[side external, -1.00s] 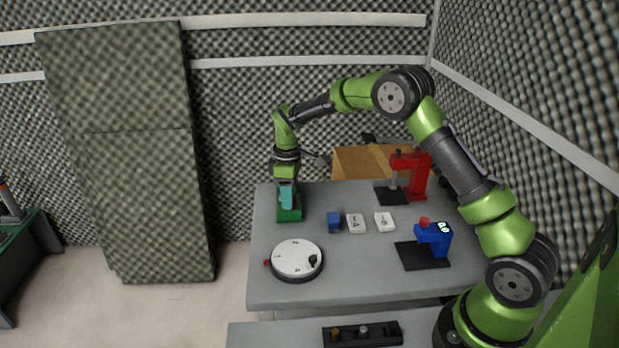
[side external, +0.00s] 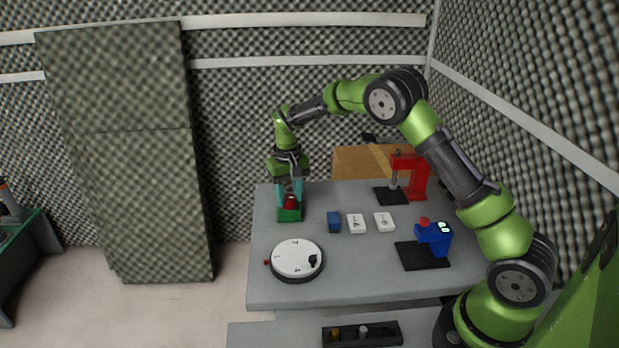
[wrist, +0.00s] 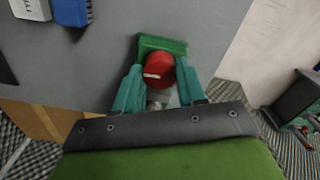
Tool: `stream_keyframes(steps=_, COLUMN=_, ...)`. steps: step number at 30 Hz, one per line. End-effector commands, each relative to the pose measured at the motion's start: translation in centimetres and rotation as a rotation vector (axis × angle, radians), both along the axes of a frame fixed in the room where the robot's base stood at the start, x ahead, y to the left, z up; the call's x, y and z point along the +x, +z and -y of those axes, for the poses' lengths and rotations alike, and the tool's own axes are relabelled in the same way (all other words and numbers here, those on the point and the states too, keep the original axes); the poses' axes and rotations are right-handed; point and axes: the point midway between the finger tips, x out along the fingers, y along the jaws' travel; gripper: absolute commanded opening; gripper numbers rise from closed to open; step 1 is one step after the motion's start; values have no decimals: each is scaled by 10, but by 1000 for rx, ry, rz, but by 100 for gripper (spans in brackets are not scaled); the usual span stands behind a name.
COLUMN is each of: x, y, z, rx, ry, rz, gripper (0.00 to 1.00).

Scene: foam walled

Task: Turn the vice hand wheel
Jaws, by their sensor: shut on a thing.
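The green vice (side external: 290,215) stands at the back left of the grey table; its green body also shows in the wrist view (wrist: 163,43). Its red hand wheel (side external: 291,202) sits on top, and a pale mark shows on the wheel in the wrist view (wrist: 159,70). My gripper (side external: 290,190) points down at the vice from above. Its two teal fingers stand on either side of the red wheel and are shut on it. The fingers hide part of the wheel's sides and of the vice.
A blue block (side external: 334,222) and two white switch boxes (side external: 356,224) lie to the right of the vice. A white dial (side external: 297,259) is in front. A red press (side external: 411,174) and a blue device (side external: 434,238) stand further right. Bare tabletop lies between them.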

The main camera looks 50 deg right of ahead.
Motion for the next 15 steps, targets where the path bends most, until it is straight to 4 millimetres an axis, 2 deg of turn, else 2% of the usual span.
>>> stream_keyframes(steps=15, x=0, y=1, z=-1, rx=1, ry=-452, rz=0, gripper=10)
